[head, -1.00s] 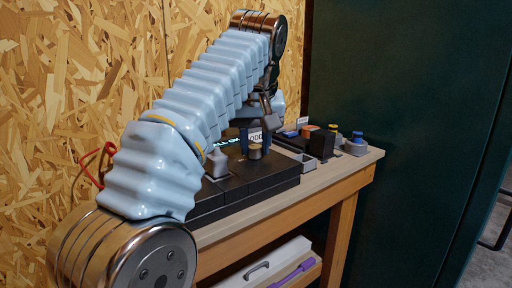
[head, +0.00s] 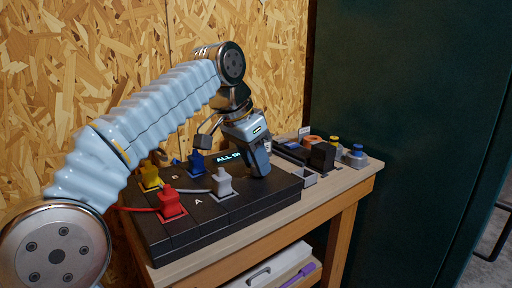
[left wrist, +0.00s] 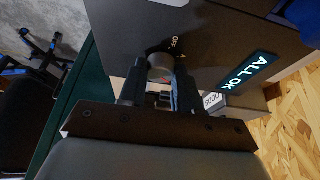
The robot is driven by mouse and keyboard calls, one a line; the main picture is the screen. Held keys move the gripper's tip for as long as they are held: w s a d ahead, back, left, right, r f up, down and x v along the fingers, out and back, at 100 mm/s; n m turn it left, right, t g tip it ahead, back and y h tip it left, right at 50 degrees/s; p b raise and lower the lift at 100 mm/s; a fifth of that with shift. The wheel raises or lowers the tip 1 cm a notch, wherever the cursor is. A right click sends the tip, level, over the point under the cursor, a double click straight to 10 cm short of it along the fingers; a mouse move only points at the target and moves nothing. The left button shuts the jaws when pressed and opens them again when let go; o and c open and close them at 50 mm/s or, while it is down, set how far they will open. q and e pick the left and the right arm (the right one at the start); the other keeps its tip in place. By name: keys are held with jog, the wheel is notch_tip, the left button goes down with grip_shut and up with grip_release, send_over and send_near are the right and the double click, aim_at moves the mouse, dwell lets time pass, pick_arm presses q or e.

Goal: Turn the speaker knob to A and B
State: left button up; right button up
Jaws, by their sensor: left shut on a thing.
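The black amplifier box (head: 190,233) stands on the plank bench with colored plugs on its top. In the left wrist view the round metal speaker knob (left wrist: 160,66) sits between my fingers, with "OFF" and "A" marks beside it. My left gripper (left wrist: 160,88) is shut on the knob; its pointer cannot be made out. In the head view my left gripper (head: 262,166) points down at the right part of the box top and hides the knob. A lit display (left wrist: 249,72) reads "ALL OK". My right gripper is not in view.
Yellow (head: 150,178), red (head: 170,203), blue (head: 196,163) and white (head: 223,184) plugs stand left of my gripper, with cables. A small grey tray (head: 304,179), a black block (head: 322,156) and grey holders (head: 355,158) stand to the right. A dark green panel (head: 400,100) rises beyond.

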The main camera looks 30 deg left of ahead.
pick_arm(q)
jog(key=shift+a+r+m+h+p, duration=0.15)
jog(key=shift+m+h+p, duration=0.15)
jog(key=shift+m+p, duration=0.55)
jog(key=shift+m+g+h, duration=0.3)
jog(key=shift+m+g, duration=0.1)
jog(key=shift+m, duration=0.65)
jog(key=shift+w+f+m+g+h, duration=0.1)
jog(key=shift+m+g+h, duration=0.2)
jog(key=shift+m, duration=0.65)
jog(key=shift+f+m+g+h, duration=0.1)
jog(key=shift+m+g+h, duration=0.15)
jog(key=shift+m, duration=0.7)
jog(key=o, duration=1)
jog(key=shift+o, duration=0.3)
jog(key=v, duration=0.7)
jog(key=shift+r, duration=0.2)
